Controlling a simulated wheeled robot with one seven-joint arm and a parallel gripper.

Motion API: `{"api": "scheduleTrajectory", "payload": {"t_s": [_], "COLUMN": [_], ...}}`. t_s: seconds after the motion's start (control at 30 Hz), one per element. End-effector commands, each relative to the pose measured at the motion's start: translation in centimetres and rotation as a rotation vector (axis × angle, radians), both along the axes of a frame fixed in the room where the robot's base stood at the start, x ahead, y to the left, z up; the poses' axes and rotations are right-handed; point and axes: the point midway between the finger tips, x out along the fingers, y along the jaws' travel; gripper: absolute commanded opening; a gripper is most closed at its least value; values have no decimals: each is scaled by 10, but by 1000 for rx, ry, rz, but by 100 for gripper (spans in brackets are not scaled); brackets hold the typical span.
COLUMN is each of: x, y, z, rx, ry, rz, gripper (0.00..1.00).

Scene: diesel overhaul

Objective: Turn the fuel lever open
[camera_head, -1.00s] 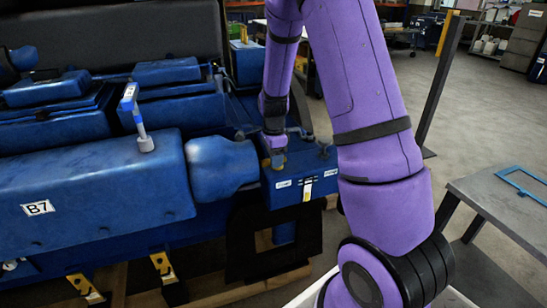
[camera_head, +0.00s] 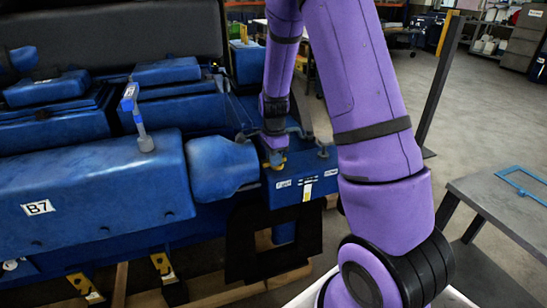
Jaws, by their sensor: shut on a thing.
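My gripper (camera_head: 275,160) reaches down from my purple arm to the top of the blue box (camera_head: 300,192) at the right end of the blue engine (camera_head: 90,190). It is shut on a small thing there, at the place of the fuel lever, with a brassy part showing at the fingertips. The lever itself is mostly hidden by the gripper, and its angle cannot be told. The box's front face has two small white labels and a white-and-yellow strip (camera_head: 307,190) between them.
A grey table (camera_head: 510,205) with a blue frame (camera_head: 525,184) is at right. A dark upright post (camera_head: 440,85) stands behind my arm. Open floor lies at the back right.

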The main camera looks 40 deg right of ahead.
Motion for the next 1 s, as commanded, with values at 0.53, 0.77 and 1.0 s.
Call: {"api": "scheduleTrajectory", "payload": {"t_s": [0.53,0.77,1.0], "x": [-6,-8,-10], "y": [-1,-2,-3], "z": [0,0,0], "rx": [1,1,1], "ry": [0,0,0], "rz": [484,702,930], "gripper": [0,0,0]}}
